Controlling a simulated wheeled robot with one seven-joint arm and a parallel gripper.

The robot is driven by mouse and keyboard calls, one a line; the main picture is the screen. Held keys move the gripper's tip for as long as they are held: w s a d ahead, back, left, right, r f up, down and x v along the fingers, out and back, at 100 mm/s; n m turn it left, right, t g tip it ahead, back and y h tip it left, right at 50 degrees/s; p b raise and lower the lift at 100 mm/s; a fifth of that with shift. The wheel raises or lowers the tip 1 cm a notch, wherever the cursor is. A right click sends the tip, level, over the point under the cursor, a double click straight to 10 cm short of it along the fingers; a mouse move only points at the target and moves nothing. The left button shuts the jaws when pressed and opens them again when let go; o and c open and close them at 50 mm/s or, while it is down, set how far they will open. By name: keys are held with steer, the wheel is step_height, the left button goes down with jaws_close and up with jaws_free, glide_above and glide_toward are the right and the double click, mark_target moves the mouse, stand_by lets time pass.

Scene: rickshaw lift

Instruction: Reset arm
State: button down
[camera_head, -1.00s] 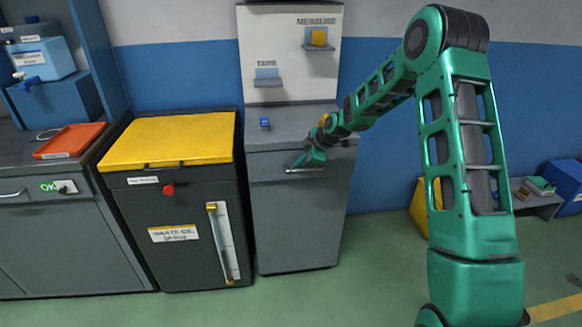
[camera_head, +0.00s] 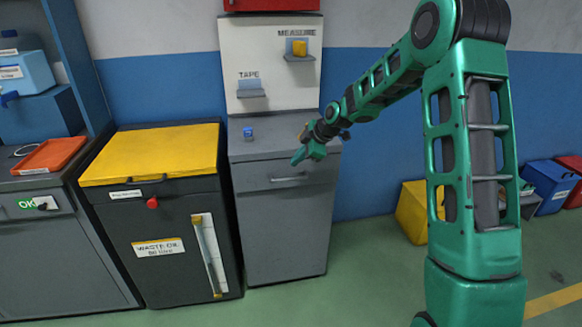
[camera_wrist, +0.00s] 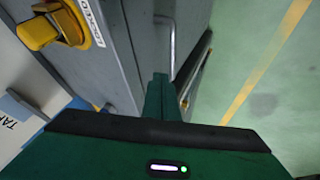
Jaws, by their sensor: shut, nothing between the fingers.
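My green arm reaches from the right in the head view, and my gripper (camera_head: 308,154) is in front of the grey cabinet (camera_head: 285,225), near its top front edge. In the wrist view the fingers of my gripper (camera_wrist: 160,80) are together, with nothing between them. The cabinet's bar handle (camera_head: 288,178) is just below and left of the gripper in the head view. The handle also shows beyond the fingertips in the wrist view (camera_wrist: 168,35). The fingers look apart from it, though I cannot tell the exact gap.
A small blue item (camera_head: 248,133) stands on the cabinet top. A white board with a TAPE shelf (camera_head: 251,92) and a MEASURE shelf holding a yellow item (camera_head: 299,48) rises behind. A yellow-lidded waste oil bin (camera_head: 150,155) stands left. The floor (camera_head: 365,270) in front is clear.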

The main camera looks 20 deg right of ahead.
steer(key=s+d+r+m+g+h, duration=0.25)
steer(key=s+d+m, duration=0.25)
steer(key=s, duration=0.8)
steer(key=s+d+r+m+g+h, duration=0.1)
steer(key=s+d+r+m, duration=0.35)
steer(key=s, duration=0.75)
steer(key=s+d+r+m+g+h, duration=0.15)
steer(key=s+d+m, duration=0.35)
steer(key=s, duration=0.8)
steer(key=s+a+m+g+y, duration=0.1)
steer(key=s+m, duration=0.6)
steer(key=s, duration=0.8)
steer(key=shift+a+f, duration=0.2)
steer(key=shift+f, duration=0.05)
steer(key=shift+m, duration=0.25)
